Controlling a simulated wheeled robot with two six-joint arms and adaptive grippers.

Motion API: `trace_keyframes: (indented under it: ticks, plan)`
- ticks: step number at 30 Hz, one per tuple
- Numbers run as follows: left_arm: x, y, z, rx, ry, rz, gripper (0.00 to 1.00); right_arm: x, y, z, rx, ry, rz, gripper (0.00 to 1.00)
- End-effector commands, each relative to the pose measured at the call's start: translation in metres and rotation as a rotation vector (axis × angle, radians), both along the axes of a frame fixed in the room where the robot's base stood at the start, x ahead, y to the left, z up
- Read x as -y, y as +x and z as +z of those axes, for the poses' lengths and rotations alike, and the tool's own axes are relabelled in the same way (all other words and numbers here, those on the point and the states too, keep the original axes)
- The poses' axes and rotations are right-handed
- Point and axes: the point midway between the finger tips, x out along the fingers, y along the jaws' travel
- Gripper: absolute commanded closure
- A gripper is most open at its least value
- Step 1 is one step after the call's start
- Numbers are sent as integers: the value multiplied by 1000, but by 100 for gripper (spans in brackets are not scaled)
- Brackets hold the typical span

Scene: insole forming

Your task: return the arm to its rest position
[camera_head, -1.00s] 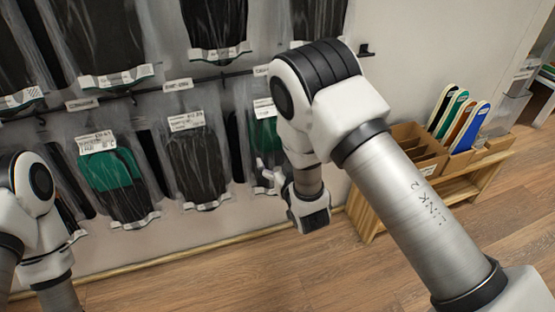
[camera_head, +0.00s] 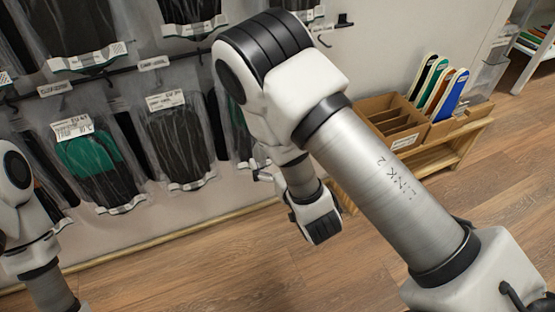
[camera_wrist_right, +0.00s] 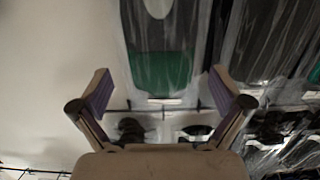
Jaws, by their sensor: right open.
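My right arm crosses the head view from the lower right, bent at the elbow, with its wrist hanging in front of the wall of packs. Its gripper is mostly hidden behind the arm there. In the right wrist view my right gripper (camera_wrist_right: 160,95) is open, its two fingers wide apart with nothing between them. Beyond the fingers hangs a bagged pack with a green part (camera_wrist_right: 160,72), apart from them. Part of my left arm shows at the left edge of the head view; its gripper is out of view.
Bagged dark and green insole packs (camera_head: 90,157) hang on wall rails at the left. A wooden stand (camera_head: 445,157) holds cardboard boxes (camera_head: 395,122) and several coloured insoles (camera_head: 450,95) at the right. The wooden floor (camera_head: 220,265) is clear in front.

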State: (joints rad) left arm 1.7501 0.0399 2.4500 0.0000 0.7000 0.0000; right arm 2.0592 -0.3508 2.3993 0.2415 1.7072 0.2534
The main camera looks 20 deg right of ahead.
Motion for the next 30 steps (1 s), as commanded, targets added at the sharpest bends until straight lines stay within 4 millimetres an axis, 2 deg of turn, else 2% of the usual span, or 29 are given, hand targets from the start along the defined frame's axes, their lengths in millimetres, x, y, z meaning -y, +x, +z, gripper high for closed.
trace_keyframes:
  ticks: [3,10,13,14,17,20,21,24,27,30]
  plan:
    - [0,0,0,0,0,0,0,0,-16,2,-2,-2,1,0]
    - [0,0,0,0,0,0,0,1,-19,4,1,1,1,0]
    - [0,0,0,0,0,0,0,5,-24,-8,-27,7,-12,0]
    - [0,0,0,0,0,0,0,11,-27,-16,-46,15,-30,0]
    - [0,0,0,0,0,0,0,42,-45,-61,-172,65,-119,0]
    - [0,0,0,0,0,0,0,68,-82,-124,-425,91,-197,0]
    - [0,0,0,0,0,0,0,75,-100,-146,-533,93,-215,0]
    - [0,0,0,0,0,0,0,83,-147,-190,-783,94,-230,0]
    - [0,0,0,0,0,0,0,82,-194,-218,-1019,86,-206,0]
    - [0,0,0,0,0,0,0,75,-234,-230,-1229,57,-136,0]
